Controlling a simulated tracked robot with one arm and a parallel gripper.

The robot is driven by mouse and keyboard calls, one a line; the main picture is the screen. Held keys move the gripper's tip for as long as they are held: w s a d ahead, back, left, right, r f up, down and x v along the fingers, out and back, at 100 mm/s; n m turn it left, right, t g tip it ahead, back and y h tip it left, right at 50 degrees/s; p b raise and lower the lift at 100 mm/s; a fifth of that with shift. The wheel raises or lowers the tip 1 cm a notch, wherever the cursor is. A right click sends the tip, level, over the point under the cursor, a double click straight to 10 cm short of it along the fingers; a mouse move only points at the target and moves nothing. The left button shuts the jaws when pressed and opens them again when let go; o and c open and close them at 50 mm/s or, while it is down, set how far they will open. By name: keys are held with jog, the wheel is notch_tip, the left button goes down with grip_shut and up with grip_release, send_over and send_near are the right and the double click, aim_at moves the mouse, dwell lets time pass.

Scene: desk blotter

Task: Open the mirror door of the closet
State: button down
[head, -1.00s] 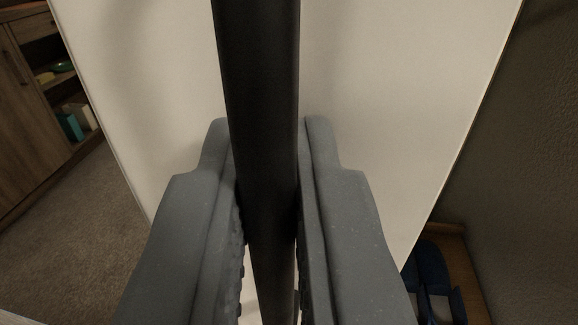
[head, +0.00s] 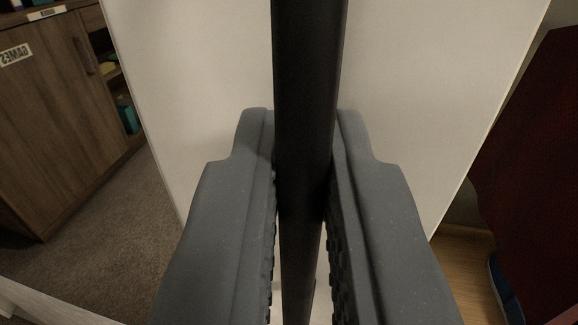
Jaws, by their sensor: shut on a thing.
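A pale, flat door panel (head: 200,60) fills the middle of the view. A long black bar handle (head: 308,70) runs down its face from the top edge of the view. My gripper (head: 303,130) has its two grey fingers on either side of the handle and is shut on it. The lower part of the handle passes down between the fingers.
A brown wooden cabinet (head: 60,110) with a label reading "GAMES" in reverse stands at the left on grey-brown carpet (head: 120,230). At the right, beyond the panel edge, are a dark red hanging cloth (head: 535,150), a wooden floor (head: 462,270) and a blue item (head: 503,290).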

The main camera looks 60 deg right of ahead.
jog(key=shift+w+f, duration=0.1)
jog(key=shift+w, duration=0.2)
jog(key=c, duration=1.6)
grip_release()
jog(key=shift+d, duration=0.1)
jog(key=shift+c, duration=0.2)
jog(key=v, duration=1.3)
jog(key=shift+a, duration=0.4)
jog(key=shift+s, duration=0.1)
